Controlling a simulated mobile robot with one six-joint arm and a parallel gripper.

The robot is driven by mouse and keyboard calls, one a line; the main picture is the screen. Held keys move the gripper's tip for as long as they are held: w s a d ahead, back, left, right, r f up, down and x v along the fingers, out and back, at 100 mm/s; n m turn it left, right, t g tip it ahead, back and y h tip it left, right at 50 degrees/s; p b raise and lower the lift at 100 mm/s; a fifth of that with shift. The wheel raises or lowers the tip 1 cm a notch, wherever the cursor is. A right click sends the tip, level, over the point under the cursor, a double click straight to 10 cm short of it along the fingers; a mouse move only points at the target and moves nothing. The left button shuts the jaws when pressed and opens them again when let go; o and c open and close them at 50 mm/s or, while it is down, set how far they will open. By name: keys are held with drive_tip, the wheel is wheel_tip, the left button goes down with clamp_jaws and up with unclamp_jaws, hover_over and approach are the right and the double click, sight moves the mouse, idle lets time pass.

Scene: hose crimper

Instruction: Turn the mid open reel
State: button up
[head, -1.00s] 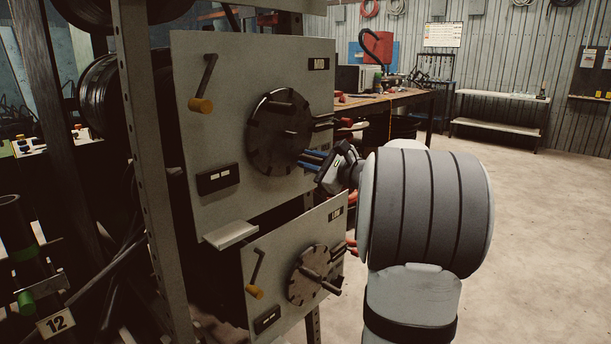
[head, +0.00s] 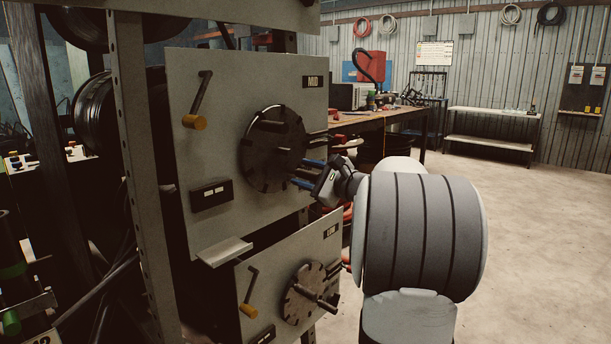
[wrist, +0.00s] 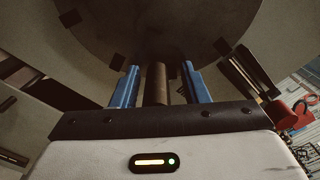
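The mid reel's dark round disc (head: 273,150) is mounted on the grey panel labelled MID (head: 313,82). It also fills the top of the wrist view (wrist: 160,35). My gripper (head: 306,173) is at the right side of this disc, its blue fingers pointing at the disc face. In the wrist view the two blue fingers (wrist: 162,84) stand on either side of a brownish round peg (wrist: 157,83). A gap shows between the peg and each finger, so the gripper looks open around it.
A crank with an orange knob (head: 194,122) sits left of the disc on the same panel. Below is a second panel with a smaller disc (head: 304,293) and its own crank. A rack post (head: 140,170) stands at left. Open floor lies to the right.

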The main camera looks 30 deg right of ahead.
drive_tip(key=shift+s+f, duration=0.1)
drive_tip(key=v, duration=0.7)
drive_tip(key=shift+s+d+p, duration=0.15)
drive_tip(key=shift+s+p, duration=0.15)
drive_tip(key=shift+p, duration=0.1)
drive_tip(key=shift+s, duration=0.1)
